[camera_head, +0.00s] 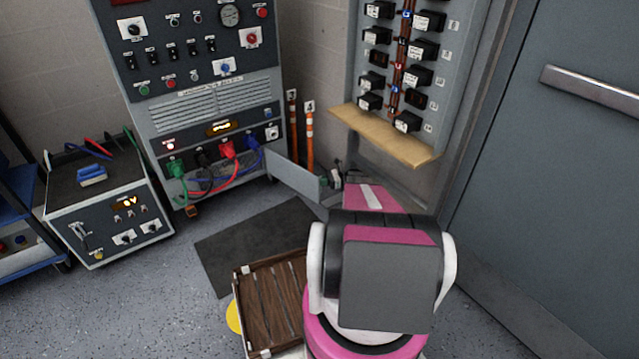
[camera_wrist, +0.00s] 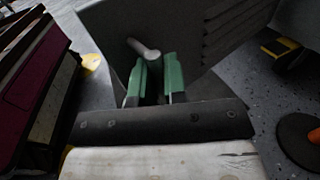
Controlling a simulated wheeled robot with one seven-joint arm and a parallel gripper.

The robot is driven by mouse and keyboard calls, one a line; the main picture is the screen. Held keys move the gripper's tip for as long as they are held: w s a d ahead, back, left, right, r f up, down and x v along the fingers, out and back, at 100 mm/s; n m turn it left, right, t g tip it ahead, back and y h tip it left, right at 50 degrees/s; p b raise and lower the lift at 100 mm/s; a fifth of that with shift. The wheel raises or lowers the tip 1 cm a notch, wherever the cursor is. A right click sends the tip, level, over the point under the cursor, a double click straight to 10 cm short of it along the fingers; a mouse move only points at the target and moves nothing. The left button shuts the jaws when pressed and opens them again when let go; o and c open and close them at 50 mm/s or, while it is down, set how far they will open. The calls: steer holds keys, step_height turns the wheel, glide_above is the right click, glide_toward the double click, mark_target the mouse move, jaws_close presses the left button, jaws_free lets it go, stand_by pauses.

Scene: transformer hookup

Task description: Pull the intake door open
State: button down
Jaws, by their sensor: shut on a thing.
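The intake door (camera_head: 292,176) is a small grey panel low at the right side of the grey control cabinet (camera_head: 205,95). It stands swung out from the cabinet front at an angle. In the wrist view the grey door panel (camera_wrist: 185,30) fills the upper middle, with a pale round bar handle (camera_wrist: 143,48) on it. My gripper (camera_wrist: 159,75) has green fingers shut on this handle; the fingers hide part of it. In the head view my gripper (camera_head: 332,180) is at the door's outer edge, partly hidden by my arm.
Colored plugs and cables (camera_head: 225,150) hang on the cabinet front, left of the door. A wooden crate (camera_head: 272,300) stands on the floor near my arm. Two orange rods (camera_head: 308,140) lean behind the door. A dark mat (camera_head: 250,240) covers open floor before the cabinet.

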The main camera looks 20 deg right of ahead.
steer(key=shift+s, duration=0.1)
steer(key=c, duration=1.2)
jaws_free()
